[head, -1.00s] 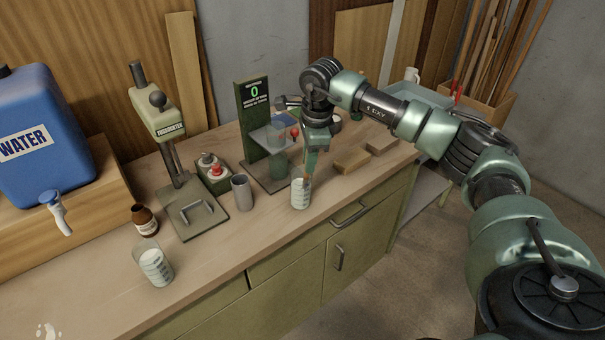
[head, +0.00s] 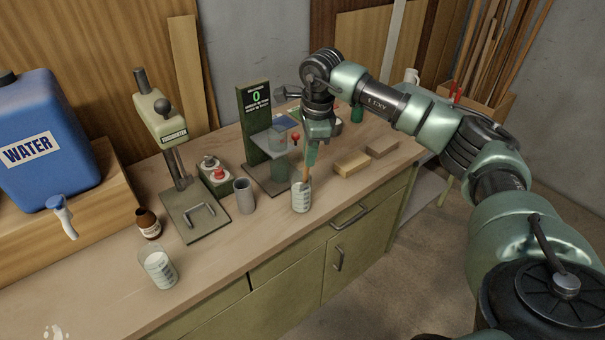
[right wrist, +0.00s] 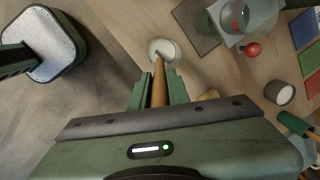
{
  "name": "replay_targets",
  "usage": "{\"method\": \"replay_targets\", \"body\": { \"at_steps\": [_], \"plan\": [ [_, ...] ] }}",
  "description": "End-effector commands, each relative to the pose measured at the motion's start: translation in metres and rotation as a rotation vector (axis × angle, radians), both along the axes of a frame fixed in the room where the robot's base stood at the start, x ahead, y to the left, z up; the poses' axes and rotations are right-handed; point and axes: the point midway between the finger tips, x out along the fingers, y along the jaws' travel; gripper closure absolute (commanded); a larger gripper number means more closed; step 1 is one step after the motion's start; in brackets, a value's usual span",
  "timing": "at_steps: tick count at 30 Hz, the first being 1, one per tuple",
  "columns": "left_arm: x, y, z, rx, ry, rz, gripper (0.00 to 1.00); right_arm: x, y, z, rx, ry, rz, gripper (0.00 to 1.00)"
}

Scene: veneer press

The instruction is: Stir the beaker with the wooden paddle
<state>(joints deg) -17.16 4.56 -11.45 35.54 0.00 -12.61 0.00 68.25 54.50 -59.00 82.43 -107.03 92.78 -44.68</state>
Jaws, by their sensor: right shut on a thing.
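My right gripper (head: 311,156) is shut on the wooden paddle (head: 306,173) above the front part of the bench. The paddle points down into a beaker (head: 301,199) with blue markings and pale contents. In the right wrist view, the paddle (right wrist: 160,88) runs from between the fingers to the beaker (right wrist: 172,48), its end inside the rim. The paddle's lower end is hard to make out in the pale contents. A second beaker (head: 158,270) with white contents stands at the front left. My left gripper is not in view.
A grey cylinder (head: 244,195), a press stand (head: 196,222) and a brown bottle (head: 148,224) stand left of the paddle's beaker. A green display post (head: 255,130) is behind it. Wooden blocks (head: 352,163) lie to the right. The bench's front edge is close.

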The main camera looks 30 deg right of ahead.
Motion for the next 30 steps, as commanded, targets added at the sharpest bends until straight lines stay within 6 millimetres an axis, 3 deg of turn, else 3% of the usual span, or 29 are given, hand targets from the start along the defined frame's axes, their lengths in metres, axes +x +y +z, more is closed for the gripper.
{"method": "replay_targets", "body": {
  "at_steps": [30],
  "plan": [
    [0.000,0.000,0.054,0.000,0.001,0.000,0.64,-0.012,-0.001,0.082,0.000,-0.001,0.000,1.00]
  ]
}}
